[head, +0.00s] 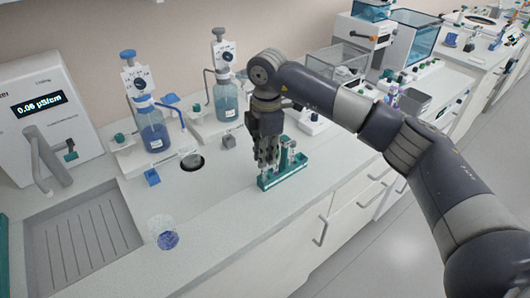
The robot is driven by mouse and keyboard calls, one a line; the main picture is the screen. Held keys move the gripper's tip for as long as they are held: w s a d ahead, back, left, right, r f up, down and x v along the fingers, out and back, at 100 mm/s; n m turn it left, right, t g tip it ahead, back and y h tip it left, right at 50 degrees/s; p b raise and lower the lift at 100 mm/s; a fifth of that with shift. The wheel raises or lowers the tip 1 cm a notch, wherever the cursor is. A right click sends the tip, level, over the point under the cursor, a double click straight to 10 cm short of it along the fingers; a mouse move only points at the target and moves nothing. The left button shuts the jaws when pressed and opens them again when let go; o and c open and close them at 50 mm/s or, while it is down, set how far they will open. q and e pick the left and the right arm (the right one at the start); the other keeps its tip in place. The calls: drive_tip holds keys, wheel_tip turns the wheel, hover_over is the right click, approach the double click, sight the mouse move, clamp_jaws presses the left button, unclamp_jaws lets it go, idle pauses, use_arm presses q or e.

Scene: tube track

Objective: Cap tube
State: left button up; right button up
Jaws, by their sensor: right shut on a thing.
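A small teal rack (284,179) stands on the white bench near its front edge. Small upright parts, which look like tubes, show at its right side (291,152); their caps cannot be told apart at this size. My right gripper (268,164) points down over the left part of the rack. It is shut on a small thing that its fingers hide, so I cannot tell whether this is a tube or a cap. My left gripper is not in view.
Two blue-liquid bottles (153,131) (226,99) stand behind the rack to the left. The bench in front of the cup and rack is clear.

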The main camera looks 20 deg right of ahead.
drive_tip(key=o, duration=0.7)
wheel_tip(320, 180, up, 12)
drive_tip(key=shift+s+d+f, duration=0.1)
drive_tip(key=shift+s, duration=0.05)
idle(0.6)
idle(0.7)
